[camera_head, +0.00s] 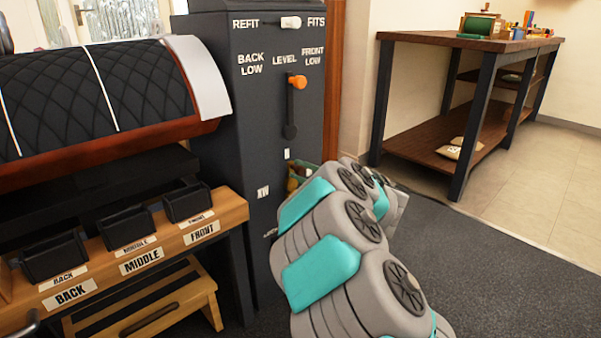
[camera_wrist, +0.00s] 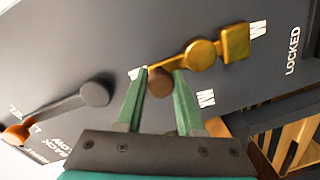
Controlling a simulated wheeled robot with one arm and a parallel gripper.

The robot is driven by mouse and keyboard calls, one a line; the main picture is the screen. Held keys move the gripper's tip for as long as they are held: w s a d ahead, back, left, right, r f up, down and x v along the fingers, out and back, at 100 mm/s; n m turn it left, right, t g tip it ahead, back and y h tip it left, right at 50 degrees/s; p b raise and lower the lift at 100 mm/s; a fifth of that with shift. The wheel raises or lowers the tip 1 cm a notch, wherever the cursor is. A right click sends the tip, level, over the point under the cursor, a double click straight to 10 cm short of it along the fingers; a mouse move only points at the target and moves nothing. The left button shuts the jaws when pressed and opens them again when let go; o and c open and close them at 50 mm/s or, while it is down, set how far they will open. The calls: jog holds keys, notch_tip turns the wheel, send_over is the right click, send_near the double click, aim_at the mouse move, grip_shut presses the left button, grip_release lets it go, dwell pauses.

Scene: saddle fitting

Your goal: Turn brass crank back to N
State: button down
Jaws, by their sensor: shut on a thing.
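The brass crank (camera_wrist: 200,53) is on the dark panel, with a round hub, a square brass block beyond it and a brown knob (camera_wrist: 160,82) at its arm's end. My gripper (camera_wrist: 160,75) has its green fingers shut on the knob, one on each side. The crank arm runs from the hub toward a white mark at the left finger's tip, partly covered and not readable. An XW mark (camera_wrist: 205,97) lies below the hub and another letter mark (camera_wrist: 258,28) beyond the block. In the head view my forearm hides most of the crank.
The LEVEL lever (camera_head: 297,82) with its orange knob points up, above the crank. The REFIT/FITS switch (camera_head: 290,22) is at the top. The saddle form (camera_head: 100,95) and a wooden rack (camera_head: 235,208) with black modules stand left. A workbench (camera_head: 440,40) stands right, with open floor before it.

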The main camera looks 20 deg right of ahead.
jog(key=shift+a+f, duration=0.1)
jog(key=c, duration=0.5)
grip_release()
jog(key=shift+c, duration=0.2)
jog(key=p+v, duration=0.1)
jog(key=v, duration=0.6)
jog(key=shift+s, duration=0.35)
